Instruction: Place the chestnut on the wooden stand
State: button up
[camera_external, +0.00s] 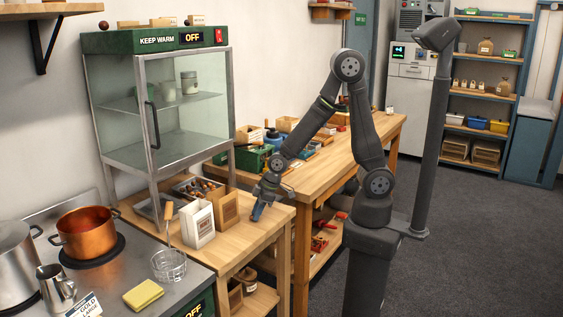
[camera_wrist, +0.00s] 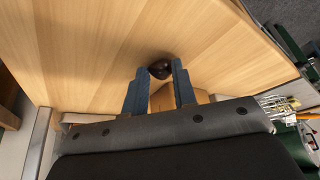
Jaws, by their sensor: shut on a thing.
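The dark brown chestnut (camera_wrist: 160,69) sits between the blue fingertips of my gripper (camera_wrist: 159,76) in the wrist view, and the fingers are shut on it. In the external view my gripper (camera_external: 257,212) points down close above the small wooden table, just right of an upright wooden frame-like piece (camera_external: 227,209), probably the stand. The chestnut cannot be made out there. A piece of light wood (camera_wrist: 181,98) shows behind the fingers in the wrist view; I cannot tell for sure that it is the same piece. Whether the chestnut touches the tabletop is unclear.
A white box (camera_external: 198,224) stands left of the wooden piece, with a tray of small items (camera_external: 193,188) behind. The glass warming cabinet (camera_external: 160,110) rises at the back left. A wire basket (camera_external: 169,265) and copper pot (camera_external: 86,233) are front left. The small table's front right (camera_external: 240,243) is clear.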

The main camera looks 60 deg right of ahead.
jog(key=shift+f, duration=0.15)
jog(key=o, duration=1)
jog(key=shift+c, duration=0.2)
jog(key=v, duration=1.2)
jog(key=x, duration=1.2)
